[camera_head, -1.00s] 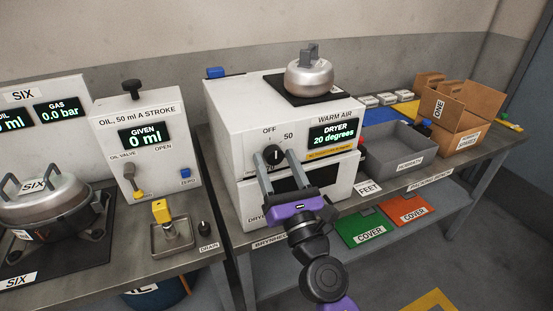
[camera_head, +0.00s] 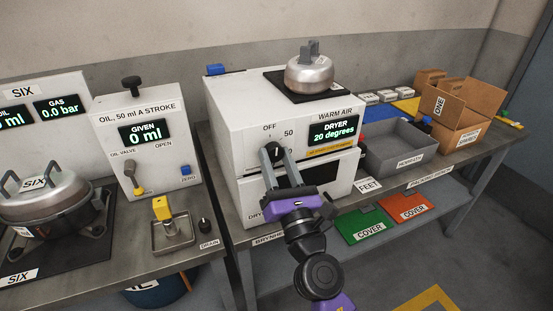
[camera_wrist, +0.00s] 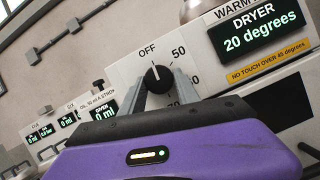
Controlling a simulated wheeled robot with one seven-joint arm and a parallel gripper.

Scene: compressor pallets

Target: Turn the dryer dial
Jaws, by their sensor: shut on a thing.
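The dryer is a white box (camera_head: 237,128) with OFF, 50 and further numbers printed around a black dial (camera_head: 274,151). Its display (camera_head: 334,130) reads DRYER 20 degrees. In the wrist view the dial (camera_wrist: 158,77) has a white pointer line turned up, close to OFF. My purple gripper (camera_head: 279,158) is shut on the dial, with a grey finger on each side of it. The gripper (camera_wrist: 159,85) also shows in the wrist view, its fingers hiding the dial's sides and part of the lower numbers.
A metal pot (camera_head: 310,74) stands on a black plate on top of the dryer. A grey tray (camera_head: 392,162) and an open cardboard box (camera_head: 462,112) stand to the right. An oil unit (camera_head: 160,165) stands to the left.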

